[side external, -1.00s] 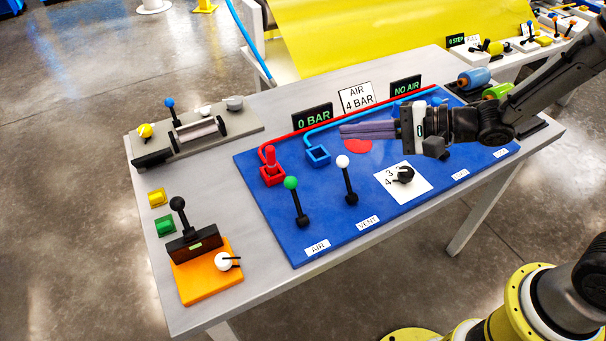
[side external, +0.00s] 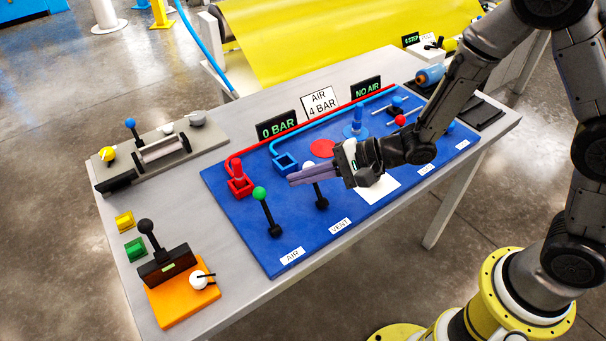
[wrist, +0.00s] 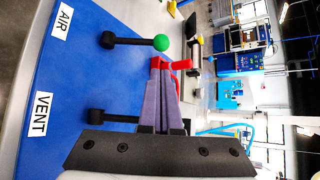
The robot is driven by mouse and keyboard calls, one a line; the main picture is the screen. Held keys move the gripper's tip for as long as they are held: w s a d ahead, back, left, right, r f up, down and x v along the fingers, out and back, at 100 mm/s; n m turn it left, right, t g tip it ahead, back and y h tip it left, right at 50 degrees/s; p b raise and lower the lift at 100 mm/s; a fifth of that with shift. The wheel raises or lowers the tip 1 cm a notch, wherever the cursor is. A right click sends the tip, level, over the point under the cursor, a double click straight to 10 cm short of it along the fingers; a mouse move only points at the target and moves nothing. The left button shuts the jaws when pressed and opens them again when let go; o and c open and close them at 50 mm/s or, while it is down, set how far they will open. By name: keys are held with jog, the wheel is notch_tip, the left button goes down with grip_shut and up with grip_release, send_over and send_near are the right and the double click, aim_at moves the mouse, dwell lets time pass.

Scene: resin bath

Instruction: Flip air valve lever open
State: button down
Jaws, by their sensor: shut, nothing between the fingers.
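The air valve lever (side external: 266,214) is a black stick with a green ball (side external: 259,193) on top, behind the AIR label (side external: 292,256) on the blue panel. It stands tilted slightly left in the side view. In the wrist view the green ball (wrist: 161,43) shows just beyond my fingertips, with its black stick (wrist: 128,42) to the left. My gripper (side external: 290,180) is shut and empty, its purple fingers pointing left toward the green ball, with a gap between. My fingers hide part of the white-topped VENT lever (side external: 321,196).
A red fitting (side external: 238,183) and a blue square socket (side external: 286,163) stand behind the levers. The VENT label (side external: 340,225) is on the blue panel (side external: 260,249). An orange block (side external: 180,303) with a black lever is at the near left. The displays read 0 BAR (side external: 277,126) and NO AIR (side external: 367,88).

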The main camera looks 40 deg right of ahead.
aim_at(264, 189)
jog(key=x, duration=0.7)
jog(key=shift+s+r+n+t, duration=0.35)
jog(key=shift+s+t, duration=0.1)
jog(key=shift+t, duration=0.15)
dwell(0.4)
jog(key=shift+s+r+n+t+y, duration=0.2)
jog(key=shift+s+n+t+y, duration=0.05)
jog(key=shift+s+t+y, duration=0.2)
jog(key=shift+s+r+n+t+y, duration=0.2)
jog(key=shift+s+n+t+y, duration=0.05)
jog(key=shift+s+n+t, duration=0.3)
jog(key=shift+s+r+n+t+y, duration=0.15)
jog(key=shift+s+n+t+y, duration=0.05)
jog(key=shift+s+n+t, duration=0.4)
jog(key=shift+s+r+m, duration=0.15)
jog(key=shift+s+m, duration=0.1)
jog(key=shift+s, duration=0.8)
jog(key=shift+s+f, duration=0.2)
jog(key=shift+s, duration=0.6)
jog(key=shift+s+f, duration=0.25)
jog(key=shift+s, duration=0.55)
jog(key=shift+s+f, duration=0.2)
jog(key=shift+s, duration=0.15)
